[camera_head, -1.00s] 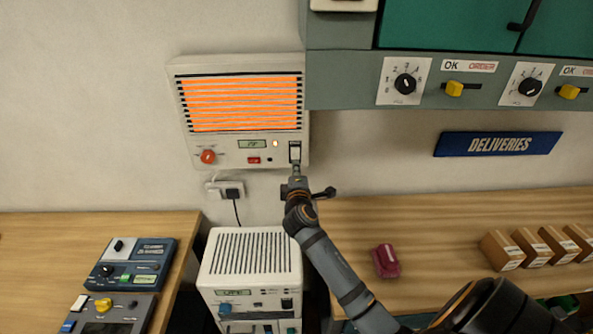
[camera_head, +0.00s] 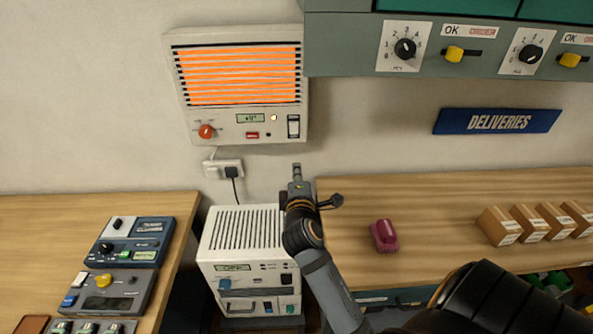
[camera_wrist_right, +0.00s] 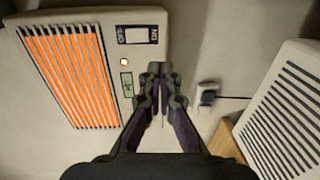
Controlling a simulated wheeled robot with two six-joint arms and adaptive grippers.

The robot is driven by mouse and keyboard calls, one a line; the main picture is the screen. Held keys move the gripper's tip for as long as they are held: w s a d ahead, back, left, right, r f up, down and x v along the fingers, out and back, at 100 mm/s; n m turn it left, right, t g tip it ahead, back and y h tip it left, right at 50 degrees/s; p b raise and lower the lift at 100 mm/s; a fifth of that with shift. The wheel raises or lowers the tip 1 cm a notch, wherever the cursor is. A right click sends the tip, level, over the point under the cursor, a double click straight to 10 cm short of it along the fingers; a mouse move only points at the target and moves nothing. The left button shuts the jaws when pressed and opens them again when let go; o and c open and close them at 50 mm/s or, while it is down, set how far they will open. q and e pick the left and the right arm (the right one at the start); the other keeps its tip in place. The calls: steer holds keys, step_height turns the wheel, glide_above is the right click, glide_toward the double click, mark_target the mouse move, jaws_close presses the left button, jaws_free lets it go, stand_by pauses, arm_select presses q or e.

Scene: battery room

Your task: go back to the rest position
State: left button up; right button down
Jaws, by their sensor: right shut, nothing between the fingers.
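My right gripper (camera_head: 297,172) is shut and empty. In the head view it is just below the wall heater (camera_head: 180,80), apart from it, in front of the wall above the white box unit. The heater has a glowing orange grille, a red knob (camera_head: 206,131), a small display (camera_head: 250,118), a lit lamp and a black-and-white rocker switch (camera_head: 293,126). In the right wrist view the gripper's closed fingers (camera_wrist_right: 160,72) point toward the wall, with the heater (camera_wrist_right: 90,22) at left and its rocker switch (camera_wrist_right: 137,35) above. My left gripper is not in view.
A white vented box unit (camera_head: 245,228) stands between two wooden counters, below a wall socket with a plug (camera_head: 231,170). The right counter (camera_head: 350,210) holds a maroon object (camera_head: 384,236) and several cardboard boxes (camera_head: 498,226). Control panels (camera_head: 130,240) lie on the left counter. A green cabinet (camera_head: 440,15) overhangs at upper right.

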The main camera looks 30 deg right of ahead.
steer(key=shift+s+r, duration=0.1)
steer(key=s+a+f+m+g+y, duration=0.1)
steer(key=s+f+m+g+y, duration=0.35)
steer(key=f, duration=0.75)
steer(key=s+a+f+m+g+y, duration=0.2)
steer(key=s+a+f+m+g, duration=0.15)
steer(key=s, duration=0.55)
steer(key=s+a+f+m+g+y, duration=0.25)
steer(key=s+a+f, duration=0.2)
steer(key=s, duration=0.35)
steer(key=s+d+f+g+h, duration=0.1)
steer(key=d+f, duration=0.1)
steer(key=f, duration=1.2)
steer(key=s+d+f+g, duration=0.1)
steer(key=s+f, duration=0.1)
steer(key=f, duration=1.2)
steer(key=s+d+f+m+g, duration=0.1)
steer(key=s+f, duration=1.3)
steer(key=s, duration=0.3)
steer(key=shift+s+d+f, duration=0.25)
steer(key=shift+s+f, duration=0.05)
steer(key=shift+s, duration=0.05)
